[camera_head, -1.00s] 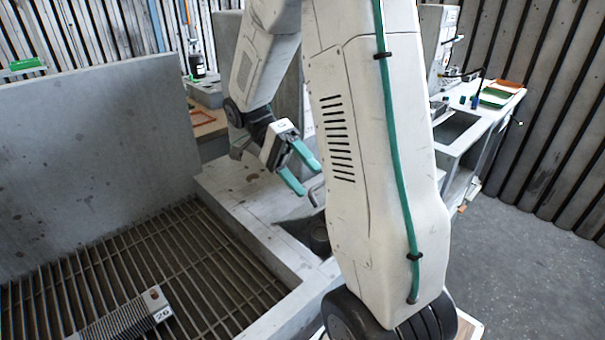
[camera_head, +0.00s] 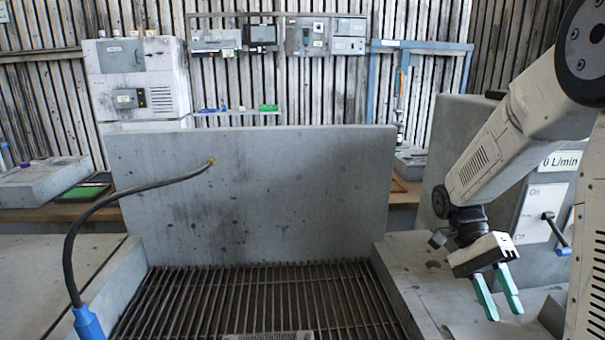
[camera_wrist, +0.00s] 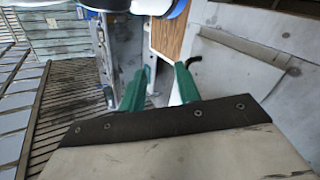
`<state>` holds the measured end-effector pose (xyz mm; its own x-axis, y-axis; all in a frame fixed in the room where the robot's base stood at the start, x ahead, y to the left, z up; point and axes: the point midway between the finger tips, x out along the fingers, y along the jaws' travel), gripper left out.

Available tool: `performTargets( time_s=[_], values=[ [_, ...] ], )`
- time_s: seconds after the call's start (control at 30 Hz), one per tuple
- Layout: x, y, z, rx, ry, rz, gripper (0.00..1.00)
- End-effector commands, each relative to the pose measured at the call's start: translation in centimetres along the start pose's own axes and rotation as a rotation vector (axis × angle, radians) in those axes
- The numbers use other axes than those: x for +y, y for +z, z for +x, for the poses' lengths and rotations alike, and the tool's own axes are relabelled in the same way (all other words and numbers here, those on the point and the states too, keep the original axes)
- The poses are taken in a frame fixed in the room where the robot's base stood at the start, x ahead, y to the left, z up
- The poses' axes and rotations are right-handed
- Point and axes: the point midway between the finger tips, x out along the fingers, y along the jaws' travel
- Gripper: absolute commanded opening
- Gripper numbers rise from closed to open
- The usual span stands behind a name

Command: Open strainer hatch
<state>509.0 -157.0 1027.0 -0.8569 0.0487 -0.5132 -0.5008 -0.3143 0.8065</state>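My gripper (camera_head: 504,312) is open and empty, its two green fingers apart and pointing down over the grey concrete ledge at the right. In the wrist view the fingers (camera_wrist: 162,68) are also apart, with nothing between them. A small dark bent handle (camera_wrist: 195,62) shows just beyond the right finger, beside a pale panel (camera_wrist: 235,65); I cannot tell whether it touches the finger. I cannot clearly make out the strainer hatch. At the lower right of the head view, a dark recess edge (camera_head: 551,315) is partly cut off by the frame and my arm.
A slatted floor grate (camera_head: 260,295) lies before an upright concrete wall (camera_head: 250,190). A black hose (camera_head: 75,235) with a blue end arches at the left. A panel (camera_head: 545,210) with a blue-tipped lever (camera_head: 557,232) and a "0 L/min" display stands behind my gripper.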

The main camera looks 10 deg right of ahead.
Motion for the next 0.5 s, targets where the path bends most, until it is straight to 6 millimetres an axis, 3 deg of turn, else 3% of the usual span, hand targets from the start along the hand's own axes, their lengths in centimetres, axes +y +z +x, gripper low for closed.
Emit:
performTargets(
  time_s=[0.27,0.5],
  values=[
    [0.4,3.3,1.4,0.161,-0.233,-0.447,0.33],
    [1.7,7.5,2.2,0.447,-0.423,-0.811,0.33]
  ],
)
